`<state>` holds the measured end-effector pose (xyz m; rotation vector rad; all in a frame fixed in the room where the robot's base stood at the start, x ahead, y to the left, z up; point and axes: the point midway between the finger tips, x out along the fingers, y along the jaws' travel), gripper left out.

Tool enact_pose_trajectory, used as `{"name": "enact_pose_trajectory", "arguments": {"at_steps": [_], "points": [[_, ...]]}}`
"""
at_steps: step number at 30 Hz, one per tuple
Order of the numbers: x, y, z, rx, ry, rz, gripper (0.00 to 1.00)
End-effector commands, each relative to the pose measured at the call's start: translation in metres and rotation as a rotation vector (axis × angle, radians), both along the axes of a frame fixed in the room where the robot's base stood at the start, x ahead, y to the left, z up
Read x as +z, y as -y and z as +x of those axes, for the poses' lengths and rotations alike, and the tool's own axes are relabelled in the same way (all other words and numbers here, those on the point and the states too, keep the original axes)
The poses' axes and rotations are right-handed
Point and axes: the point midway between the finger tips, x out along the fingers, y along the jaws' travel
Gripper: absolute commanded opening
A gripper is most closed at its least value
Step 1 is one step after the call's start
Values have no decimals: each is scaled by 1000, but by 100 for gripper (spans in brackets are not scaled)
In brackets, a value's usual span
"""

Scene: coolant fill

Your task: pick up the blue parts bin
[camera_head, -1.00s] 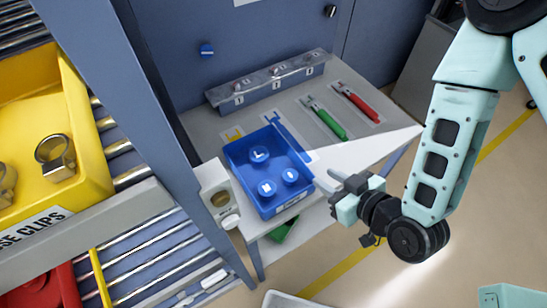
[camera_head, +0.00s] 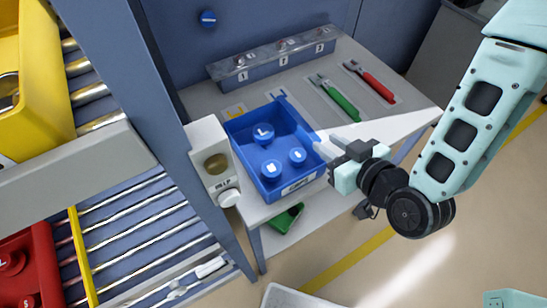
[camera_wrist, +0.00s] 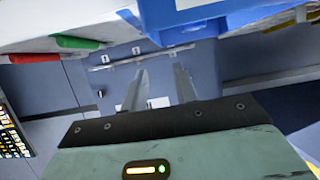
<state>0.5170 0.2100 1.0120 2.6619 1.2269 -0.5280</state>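The blue parts bin (camera_head: 283,137) sits upright on the grey bench top, with three round blue lettered caps (camera_head: 264,131) inside and a label on its front wall. In the wrist view the bin (camera_wrist: 190,18) shows at the top, cut off by the edge. My gripper (camera_head: 326,145) is just right of the bin's right wall, its fingers pointing at it. In the wrist view the two fingers (camera_wrist: 160,88) stand apart with nothing between them. I cannot tell whether a fingertip touches the bin wall.
Green (camera_head: 340,99) and red (camera_head: 370,83) tools lie behind on the bench. A clear-lidded rack (camera_head: 275,60) stands at the back. A pale dispenser-like box (camera_head: 212,160) on the blue post is close to the bin's left. A green bin (camera_head: 284,218) is below the bench.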

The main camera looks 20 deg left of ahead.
Motion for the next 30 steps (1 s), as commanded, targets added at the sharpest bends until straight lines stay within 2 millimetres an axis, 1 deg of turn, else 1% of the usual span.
{"name": "enact_pose_trajectory", "arguments": {"at_steps": [1, 3, 15, 23, 25, 30], "points": [[-7, -3, 3, -1, 4, 2, 29], [-9, -6, 6, -1, 4, 2, 29], [-17, -21, 19, -1, 4, 2, 29], [-19, -28, 24, -1, 2, 2, 29], [-17, -33, 28, 0, -3, 1, 29], [-23, -44, 37, 0, -1, 0, 29]]}}
